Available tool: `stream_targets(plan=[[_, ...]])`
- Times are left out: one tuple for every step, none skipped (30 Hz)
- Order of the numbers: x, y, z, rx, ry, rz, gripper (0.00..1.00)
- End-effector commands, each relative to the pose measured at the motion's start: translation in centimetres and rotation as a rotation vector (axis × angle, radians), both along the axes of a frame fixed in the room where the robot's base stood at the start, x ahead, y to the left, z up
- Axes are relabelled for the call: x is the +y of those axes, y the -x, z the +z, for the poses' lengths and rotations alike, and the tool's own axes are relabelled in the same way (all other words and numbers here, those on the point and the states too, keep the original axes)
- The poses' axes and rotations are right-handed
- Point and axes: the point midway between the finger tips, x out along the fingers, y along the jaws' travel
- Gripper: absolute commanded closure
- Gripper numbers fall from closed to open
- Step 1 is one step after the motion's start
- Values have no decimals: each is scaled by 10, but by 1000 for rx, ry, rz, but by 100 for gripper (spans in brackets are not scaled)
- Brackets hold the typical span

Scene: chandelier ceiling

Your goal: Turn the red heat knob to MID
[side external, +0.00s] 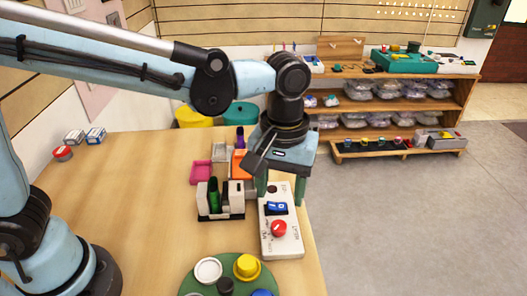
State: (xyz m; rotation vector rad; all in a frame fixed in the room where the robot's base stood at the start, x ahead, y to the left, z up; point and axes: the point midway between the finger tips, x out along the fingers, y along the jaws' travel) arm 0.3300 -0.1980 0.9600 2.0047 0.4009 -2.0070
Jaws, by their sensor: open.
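The red heat knob (279,228) sits on the near part of a white control panel (283,247) at the table's right edge. Small marks are printed beside the knob, too small to read, and I cannot tell its setting. A blue switch (277,208) and a dark round part (272,189) are further back on the panel. My gripper (281,192) points down over the far end of the panel, behind the knob and apart from it. Its green fingers are spread, with nothing seen between them.
A black-and-white holder (221,201) with a green item stands close left of the panel. A green round tray (193,279) with coloured lids is in front. Pink (201,174) and orange (240,163) bins stand behind. The table's left middle is clear.

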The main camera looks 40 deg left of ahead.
Motion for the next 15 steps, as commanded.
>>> stream_targets(plan=[[0, -1, -9, 0, 0, 0, 43], [0, -1, -14, 0, 1, 0, 43], [0, -1, -20, -1, 1, 0, 43], [0, 0, -25, -1, 1, 0, 43], [0, -1, -30, -1, 1, 0, 43], [0, -1, -36, -1, 1, 0, 43], [0, -1, -41, -1, 1, 0, 43], [0, 0, -45, -1, 1, 0, 43], [0, -1, -52, -1, 1, 0, 43], [0, -1, -56, -1, 1, 0, 43], [0, -1, -61, -1, 1, 0, 43], [0, -1, -66, -1, 1, 0, 43], [0, 0, -70, -1, 1, 0, 43], [0, 0, -74, -1, 1, 0, 43], [0, -1, -78, -1, 1, 0, 43]])
